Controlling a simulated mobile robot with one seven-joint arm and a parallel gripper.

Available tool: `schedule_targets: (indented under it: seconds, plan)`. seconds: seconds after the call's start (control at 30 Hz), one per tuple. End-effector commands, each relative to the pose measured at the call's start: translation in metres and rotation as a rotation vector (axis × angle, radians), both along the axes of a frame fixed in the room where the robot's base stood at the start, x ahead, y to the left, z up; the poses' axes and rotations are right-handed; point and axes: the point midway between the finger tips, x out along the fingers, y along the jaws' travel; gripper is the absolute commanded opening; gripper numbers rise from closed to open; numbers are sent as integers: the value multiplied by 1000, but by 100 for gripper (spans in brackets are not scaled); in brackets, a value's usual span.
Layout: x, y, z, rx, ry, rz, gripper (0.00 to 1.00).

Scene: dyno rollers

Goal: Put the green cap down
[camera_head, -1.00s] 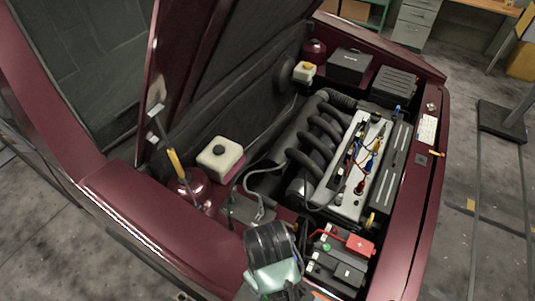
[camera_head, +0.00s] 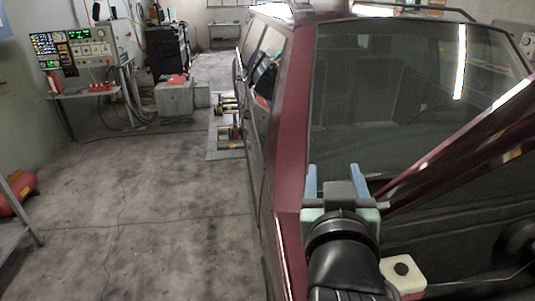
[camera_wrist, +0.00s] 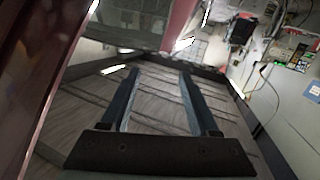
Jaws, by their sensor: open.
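I do not see a green cap in either view now. My gripper (camera_head: 333,172) points away from me in front of the car's windshield in the head view. Its two blue fingers stand apart with nothing between them. In the wrist view my gripper (camera_wrist: 160,78) also shows both fingers spread and empty, with a ceiling-like panelled surface behind them. The engine bay is mostly out of the head view, so anything lying there is hidden.
The dark red car (camera_head: 290,150) fills the right side. A control panel (camera_head: 75,50) and a grey box (camera_head: 174,96) stand at the back left. The floor (camera_head: 130,215) at left is mostly clear.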

Motion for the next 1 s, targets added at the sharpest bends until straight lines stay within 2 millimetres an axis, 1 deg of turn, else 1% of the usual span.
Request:
schedule_targets:
  seconds: [0.03, 0.07, 0.1, 0.17, 0.2, 0.3, 0.37, 0.4, 0.5, 0.83, 0.87, 1.0]
  plan:
    - [-2, 22, 52, -14, -154, 39, 62]
    - [-5, 33, 80, -18, -240, 59, 62]
    - [-13, 48, 115, -21, -351, 87, 62]
    - [-30, 69, 161, -20, -503, 129, 62]
    - [-43, 81, 187, -19, -596, 154, 62]
    - [-76, 103, 236, -9, -778, 209, 62]
    - [-92, 112, 255, -3, -857, 234, 62]
    - [-100, 116, 263, 0, -893, 244, 62]
    - [-112, 121, 274, 4, -943, 260, 62]
    - [-112, 121, 275, 4, -947, 260, 62]
    - [-112, 121, 273, 4, -946, 260, 62]
    - [-112, 121, 248, 6, -945, 262, 62]
